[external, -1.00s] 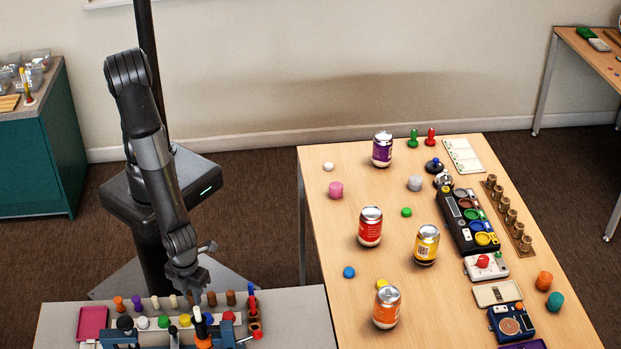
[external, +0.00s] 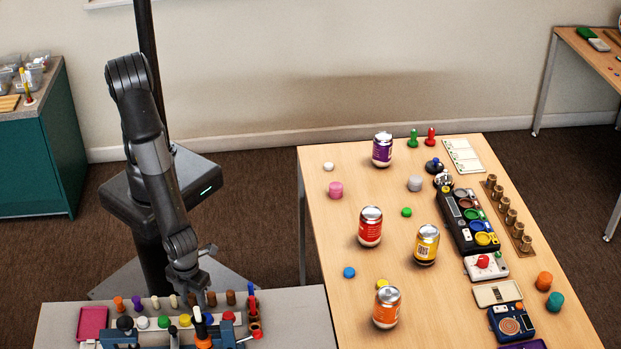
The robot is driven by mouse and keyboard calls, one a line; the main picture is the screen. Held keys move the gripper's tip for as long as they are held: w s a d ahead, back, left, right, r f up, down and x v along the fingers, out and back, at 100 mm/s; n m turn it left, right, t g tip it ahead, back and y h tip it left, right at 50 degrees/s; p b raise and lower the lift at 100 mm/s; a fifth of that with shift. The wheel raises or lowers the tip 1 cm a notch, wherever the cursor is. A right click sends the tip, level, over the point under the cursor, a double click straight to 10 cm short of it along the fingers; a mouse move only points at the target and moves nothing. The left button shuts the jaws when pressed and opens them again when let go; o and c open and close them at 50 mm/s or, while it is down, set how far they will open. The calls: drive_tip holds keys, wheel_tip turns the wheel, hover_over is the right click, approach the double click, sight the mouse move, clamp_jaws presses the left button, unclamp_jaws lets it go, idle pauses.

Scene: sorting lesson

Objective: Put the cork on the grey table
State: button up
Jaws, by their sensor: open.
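The grey table (external: 309,306) is at the bottom left, cut off by the picture's lower edge. Along its far side stands a row of small pegs or stoppers, among them an orange one (external: 118,303), a purple one (external: 137,302) and a brown one (external: 231,297). I cannot tell which of them, if any, is the cork. My gripper (external: 196,296) points down at this row, just left of the brown pieces. It is open; its fingertips are small and dark, and they partly hide what is between them.
Coloured knobs, a blue clamp-like frame (external: 124,335) and a pink tray (external: 92,322) crowd the grey table. The wooden table (external: 330,220) at the right holds cans, coloured discs, devices and a rack of brown cylinders (external: 510,216). The grey table's right end is clear.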

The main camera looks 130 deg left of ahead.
sight(195, 293)
wheel_tip(195, 293, up, 12)
drive_tip(key=s+a+r+n+t+h, duration=0.1)
drive_tip(key=s+a+r+n+t, duration=0.1)
drive_tip(key=a+r+n, duration=0.75)
drive_tip(key=s+a+r+n+t, duration=0.1)
drive_tip(key=s+a+r+n, duration=0.2)
drive_tip(key=s+a+r, duration=0.2)
drive_tip(key=s+a+r+n+t+y, duration=0.1)
drive_tip(key=s+a+r+n+t, duration=0.1)
drive_tip(key=s+a+r, duration=0.3)
wheel_tip(195, 293, up, 4)
drive_tip(key=shift+a+r+n+t, duration=0.1)
drive_tip(key=shift+a+n+t, duration=0.15)
drive_tip(key=shift+n, duration=0.4)
drive_tip(key=shift+o, duration=0.6)
